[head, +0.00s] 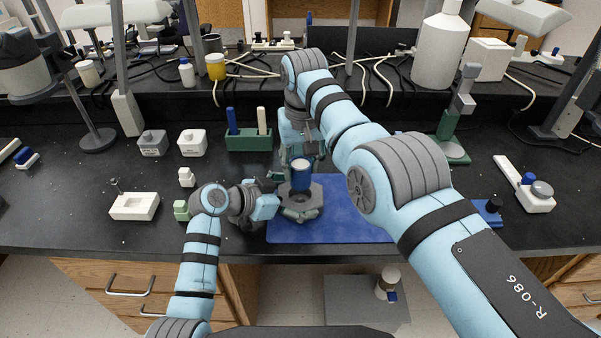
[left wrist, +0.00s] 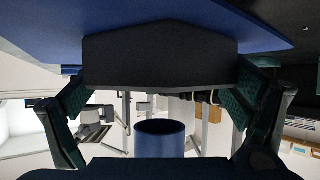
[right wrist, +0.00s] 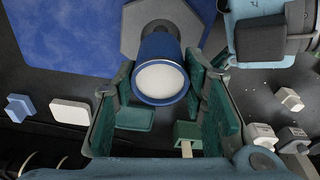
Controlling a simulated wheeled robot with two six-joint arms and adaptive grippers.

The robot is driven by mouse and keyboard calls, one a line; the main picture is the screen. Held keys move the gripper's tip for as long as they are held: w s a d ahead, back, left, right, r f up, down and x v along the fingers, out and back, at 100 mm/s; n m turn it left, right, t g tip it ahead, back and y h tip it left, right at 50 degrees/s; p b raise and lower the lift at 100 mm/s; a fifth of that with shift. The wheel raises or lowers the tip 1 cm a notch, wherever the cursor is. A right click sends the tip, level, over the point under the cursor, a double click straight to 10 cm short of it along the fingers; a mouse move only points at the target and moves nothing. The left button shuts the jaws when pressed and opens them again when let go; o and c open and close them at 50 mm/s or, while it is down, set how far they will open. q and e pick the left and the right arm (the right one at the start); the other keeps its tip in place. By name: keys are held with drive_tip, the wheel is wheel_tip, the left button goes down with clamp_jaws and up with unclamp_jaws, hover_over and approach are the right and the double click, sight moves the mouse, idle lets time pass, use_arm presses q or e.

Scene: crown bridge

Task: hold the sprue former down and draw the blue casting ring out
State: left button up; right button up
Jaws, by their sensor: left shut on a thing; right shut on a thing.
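The sprue former (head: 314,204) is a grey hexagonal base on the blue mat (head: 345,222). My left gripper (head: 291,209) is shut on it from the left; in the left wrist view its fingers flank the former's dark side (left wrist: 160,62). The blue casting ring (head: 301,180), with a white top, is upright above the former. My right gripper (right wrist: 160,80) is shut on the ring (right wrist: 159,48), one finger on each side. In the left wrist view a gap shows between the former and the ring (left wrist: 160,143), so they look apart. The former's centre is partly hidden.
A green rack (head: 249,142) with a blue and a cream stick stands behind the mat. A green-based stand (head: 452,150) is at the right. The mat's right part is bare.

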use_arm(q)
drive_tip(key=o, duration=0.5)
drive_tip(key=v, duration=1.2)
drive_tip(key=shift+s+f, duration=0.1)
drive_tip(key=shift+s, duration=0.05)
